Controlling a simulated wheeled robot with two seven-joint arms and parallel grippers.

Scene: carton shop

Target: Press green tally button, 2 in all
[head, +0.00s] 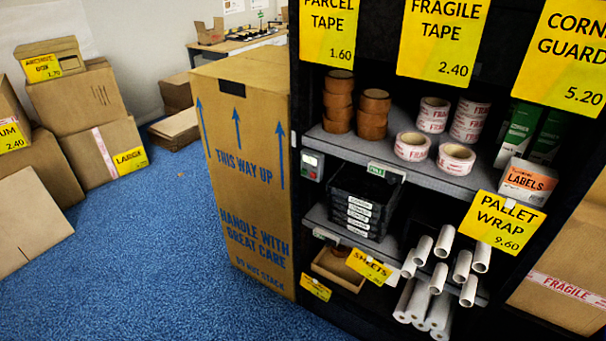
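A small grey box (312,166) is fixed at the left side of the black shelf unit, at the front of the upper shelf. It has a small pale green patch on its face and a small red spot low on it. The patch is too small to tell whether it is a button or a display. A small green-and-white tag (376,171) sits on the upper shelf's front edge, to the right of the box. Neither of my grippers is in view.
A tall carton (240,170) stands close against the shelf unit's left side. The upper shelf (345,145) holds tape rolls and boxes; below are black trays (362,200) and white wrap rolls (430,270). Cartons (85,100) are stacked left. Blue carpet (140,250) is clear between.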

